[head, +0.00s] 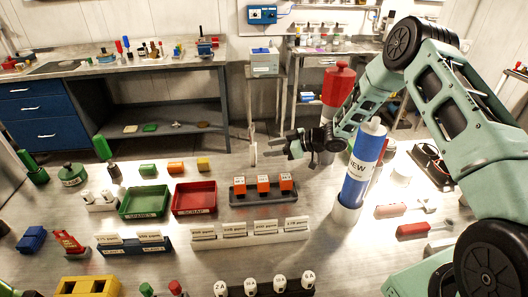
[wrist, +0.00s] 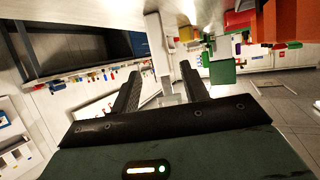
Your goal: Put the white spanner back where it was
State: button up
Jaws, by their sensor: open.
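My gripper (head: 290,146) is open, with its fingers pointing left above the middle of the table. In the wrist view its two dark fingers (wrist: 157,92) stand apart with nothing held between them. A small pale, spanner-like piece (head: 426,204) lies on the right of the table, beyond a red-handled tool (head: 412,229). I cannot tell for sure that it is the white spanner. A thin upright white piece (head: 253,152) stands just left of the gripper, apart from it.
A tall blue and white cylinder (head: 361,168) marked "NEW" stands close below my arm, with a red canister (head: 337,85) behind. Green (head: 146,202) and red (head: 194,198) trays, a rack of orange blocks (head: 264,190) and labelled white holders (head: 250,235) fill the middle.

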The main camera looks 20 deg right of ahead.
jog(key=b+v, duration=0.1)
jog(key=v, duration=0.5)
jog(key=a+r+m+h, duration=0.1)
jog(key=a+r+h, duration=0.3)
jog(key=a+r, duration=0.3)
jog(key=s+a+r+m+h, duration=0.25)
jog(key=s+a+r, duration=0.25)
jog(key=s+a, duration=0.3)
jog(key=s+r+g+h, duration=0.1)
jog(key=s+g+h, duration=0.1)
jog(key=s, duration=1.4)
jog(key=s+a+r+g+h, duration=0.1)
jog(key=s+g, duration=0.4)
jog(key=s, duration=1.2)
jog(key=shift+a+r+h, duration=0.15)
jog(key=shift+r+h, duration=0.4)
jog(key=shift+r, duration=0.25)
